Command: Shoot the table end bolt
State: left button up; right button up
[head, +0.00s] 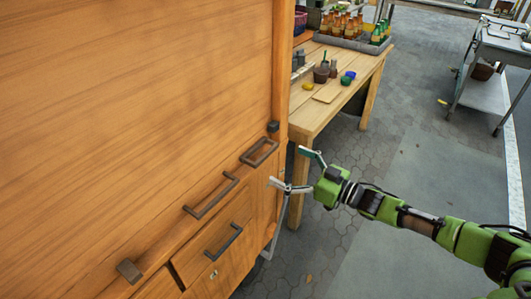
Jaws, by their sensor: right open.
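A large wooden cabinet (120,110) fills the left of the head view. At its end nearest the table, a small dark metal block (273,126) sits by a dark bracket-shaped fitting (259,152); which part is the bolt I cannot tell. A similar block (130,271) is at the near end. My right gripper (302,172) is open and empty, to the right of and below the fitting. One finger is close to the cabinet's front edge; contact is unclear. My left gripper is out of view.
A dark bar handle (210,196) and a drawer with its handle (222,240) are on the cabinet's front. A wooden table (335,90) behind it holds a bottle tray (350,43) and small pots. A metal cart (500,50) stands far right. Paved floor is clear between.

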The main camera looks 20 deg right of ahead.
aim_at(277, 143)
jog(key=x, duration=0.7)
jog(key=shift+w+a, duration=0.15)
jog(key=shift+w, duration=0.15)
jog(key=shift+c, duration=1.2)
jog(key=c, duration=1.2)
jog(key=shift+w+f, duration=0.1)
jog(key=shift+w, duration=0.05)
jog(key=w+d, duration=0.1)
jog(key=d, duration=0.1)
jog(key=w+d+b, duration=0.1)
jog(key=w+d, duration=0.1)
jog(key=shift+w+d, duration=0.1)
jog(key=shift+d, duration=0.15)
jog(key=shift+a, duration=0.15)
jog(key=o, duration=1.2)
jog(key=shift+c, duration=0.2)
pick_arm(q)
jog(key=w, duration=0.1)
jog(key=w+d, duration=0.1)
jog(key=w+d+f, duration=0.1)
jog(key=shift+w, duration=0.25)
pick_arm(e)
jog(key=shift+o, duration=1.4)
